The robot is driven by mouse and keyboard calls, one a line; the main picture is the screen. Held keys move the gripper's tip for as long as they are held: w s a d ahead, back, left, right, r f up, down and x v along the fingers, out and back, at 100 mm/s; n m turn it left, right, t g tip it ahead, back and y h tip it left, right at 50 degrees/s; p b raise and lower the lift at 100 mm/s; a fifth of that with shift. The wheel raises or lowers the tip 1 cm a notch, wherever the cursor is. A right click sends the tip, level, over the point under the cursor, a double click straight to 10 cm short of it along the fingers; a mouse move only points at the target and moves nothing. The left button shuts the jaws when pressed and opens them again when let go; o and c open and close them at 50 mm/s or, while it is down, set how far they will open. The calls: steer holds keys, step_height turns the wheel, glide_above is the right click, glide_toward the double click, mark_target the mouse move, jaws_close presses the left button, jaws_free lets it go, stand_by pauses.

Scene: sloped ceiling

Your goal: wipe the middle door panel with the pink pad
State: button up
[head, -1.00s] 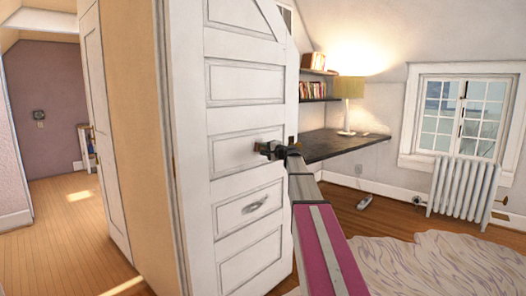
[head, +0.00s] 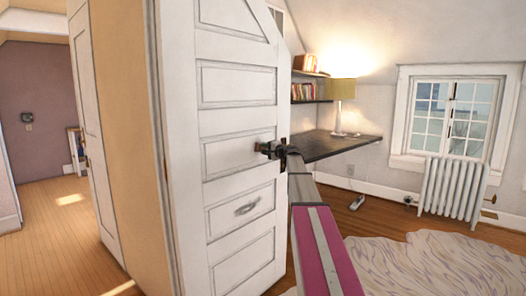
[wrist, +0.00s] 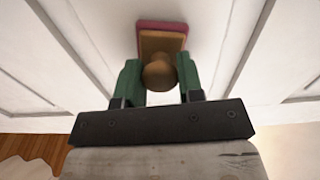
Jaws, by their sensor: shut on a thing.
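The white door (head: 188,200) stands in front of me with several recessed panels. Its middle panel (head: 225,156) is at gripper height. My gripper (head: 272,149) is at the right edge of that panel in the head view. In the wrist view the green fingers of my gripper (wrist: 160,80) are shut on a round wooden knob. The knob sits on a wooden block, with the pink pad (wrist: 150,23) on its far side, facing the white door. I cannot tell whether the pad touches the door. In the head view the pad is too small to make out.
A silver handle (head: 247,208) is on the panel below. Behind the door are a dark desk (head: 325,149) with a lamp (head: 341,95), a shelf of books and a radiator (head: 452,188). A pale rug (head: 420,262) lies at the right. Wooden floor is open at the left.

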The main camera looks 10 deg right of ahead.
steer(key=w+d, duration=0.2)
steer(key=d, duration=0.1)
steer(key=shift+w+d, duration=0.1)
steer(key=shift+d, duration=0.05)
stand_by(0.4)
steer(key=shift+s+a, duration=0.55)
steer(key=shift+a, duration=0.2)
steer(key=shift+s+a, duration=0.5)
steer(key=shift+a, duration=0.25)
steer(key=shift+s+a, duration=1.75)
steer(key=shift+a, duration=0.9)
steer(key=shift+s+a, duration=1.7)
steer(key=shift+a, duration=0.9)
steer(key=shift+s+a, duration=1.75)
steer(key=shift+a, duration=0.9)
steer(key=shift+s, duration=0.1)
steer(key=shift+v, duration=2.9)
steer(key=shift+d, duration=0.1)
